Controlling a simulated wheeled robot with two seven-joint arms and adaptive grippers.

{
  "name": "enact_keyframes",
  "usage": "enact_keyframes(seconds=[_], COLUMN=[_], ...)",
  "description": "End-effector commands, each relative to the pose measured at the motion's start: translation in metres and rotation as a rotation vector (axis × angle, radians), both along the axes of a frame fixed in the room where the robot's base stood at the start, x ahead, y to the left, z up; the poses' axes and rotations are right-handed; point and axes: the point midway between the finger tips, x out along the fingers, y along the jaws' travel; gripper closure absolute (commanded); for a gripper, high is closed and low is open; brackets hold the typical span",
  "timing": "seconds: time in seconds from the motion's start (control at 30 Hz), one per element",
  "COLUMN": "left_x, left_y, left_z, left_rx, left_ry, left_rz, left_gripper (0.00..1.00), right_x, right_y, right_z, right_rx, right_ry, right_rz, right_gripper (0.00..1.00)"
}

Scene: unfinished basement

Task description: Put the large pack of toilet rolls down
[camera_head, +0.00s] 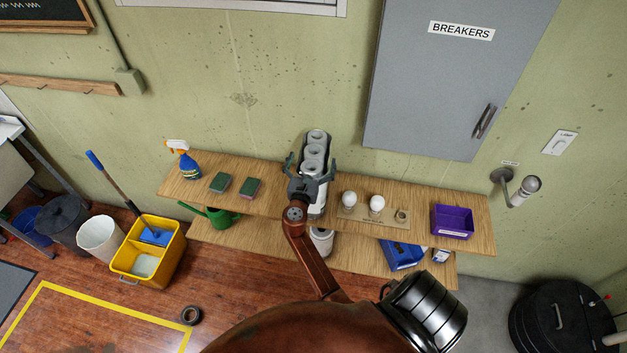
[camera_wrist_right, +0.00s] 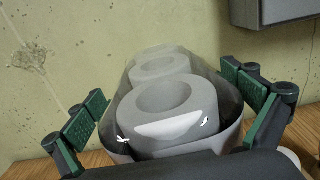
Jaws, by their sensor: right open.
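The large pack of toilet rolls (camera_head: 317,139) stands on the upper wooden shelf (camera_head: 265,206), its white rolls in a row under clear wrap. In the right wrist view the pack (camera_wrist_right: 170,115) fills the middle, with roll ends facing up. My right gripper (camera_head: 310,172) is at the near end of the pack. Its fingers are spread open on both sides, and the wrist view shows gaps between the green pads (camera_wrist_right: 165,110) and the wrap. The near lower part of the pack is hidden by my gripper. My left gripper is not in view.
On the upper shelf are a spray bottle (camera_head: 184,160), two sponges (camera_head: 221,182), two light bulbs (camera_head: 376,204) and a purple bin (camera_head: 452,221). A grey breaker cabinet (camera_head: 440,80) juts from the wall at right. A yellow mop bucket (camera_head: 150,252) stands on the floor at left.

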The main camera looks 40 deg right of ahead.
Motion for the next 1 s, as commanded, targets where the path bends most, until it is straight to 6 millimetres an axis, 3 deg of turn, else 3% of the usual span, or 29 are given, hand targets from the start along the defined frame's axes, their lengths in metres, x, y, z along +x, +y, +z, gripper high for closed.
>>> enact_keyframes(seconds=[0.23,1.0], left_x=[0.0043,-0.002], left_y=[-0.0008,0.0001], left_z=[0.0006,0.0], left_rx=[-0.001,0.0], left_ry=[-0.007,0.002], left_rz=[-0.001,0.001], left_gripper=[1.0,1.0], right_x=[0.001,0.0007], right_y=[-0.0016,-0.0016], right_z=[-0.0001,-0.0006], right_rx=[0.001,0.002], right_ry=[0.001,0.0], right_rz=[0.0,0.0], right_gripper=[0.0,0.53])
